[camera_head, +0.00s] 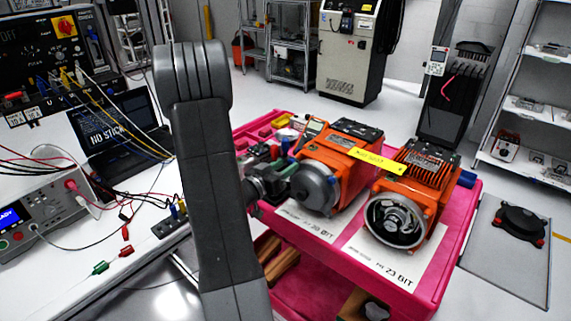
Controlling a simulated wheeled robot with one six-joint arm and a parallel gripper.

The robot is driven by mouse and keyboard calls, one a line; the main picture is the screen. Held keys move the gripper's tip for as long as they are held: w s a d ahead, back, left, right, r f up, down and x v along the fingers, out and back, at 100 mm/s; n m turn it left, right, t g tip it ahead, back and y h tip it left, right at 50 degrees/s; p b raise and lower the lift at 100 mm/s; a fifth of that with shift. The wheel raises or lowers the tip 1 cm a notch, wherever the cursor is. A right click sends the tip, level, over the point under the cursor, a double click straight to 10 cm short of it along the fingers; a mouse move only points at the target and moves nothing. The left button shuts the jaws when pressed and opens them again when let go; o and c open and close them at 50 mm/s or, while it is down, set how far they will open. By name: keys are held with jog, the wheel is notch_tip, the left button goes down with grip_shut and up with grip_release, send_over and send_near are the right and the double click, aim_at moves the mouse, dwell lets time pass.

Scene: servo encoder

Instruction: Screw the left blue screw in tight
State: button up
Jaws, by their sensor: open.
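Two orange servo motors lie on the pink cart. The left motor (345,165) has a grey round end cover, and the right motor (415,190) has an open end with the round inner parts showing. A small blue spot (291,158) shows at the upper left of the left motor; it is too small to tell whether it is the left blue screw. My gripper (284,178) is at the left side of the left motor, partly hidden behind my grey arm. It is open. I cannot tell whether its fingers touch anything.
The pink cart (455,240) carries white labelled sheets under the motors. A blue part (467,179) sits at the right motor's far right. A white bench (60,265) at left holds a laptop (120,125), a meter (40,215) and loose cables.

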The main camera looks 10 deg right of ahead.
jog(key=shift+w+d, duration=0.25)
jog(key=shift+d, duration=0.1)
jog(key=shift+c, duration=0.3)
grip_shut()
jog(key=m+b, duration=0.4)
jog(key=b, duration=0.2)
jog(key=shift+f, duration=0.2)
jog(key=shift+r+m+b, duration=0.15)
jog(key=shift+m+b, duration=0.2)
jog(key=shift+m, duration=0.05)
jog(key=shift+o, duration=0.3)
grip_release()
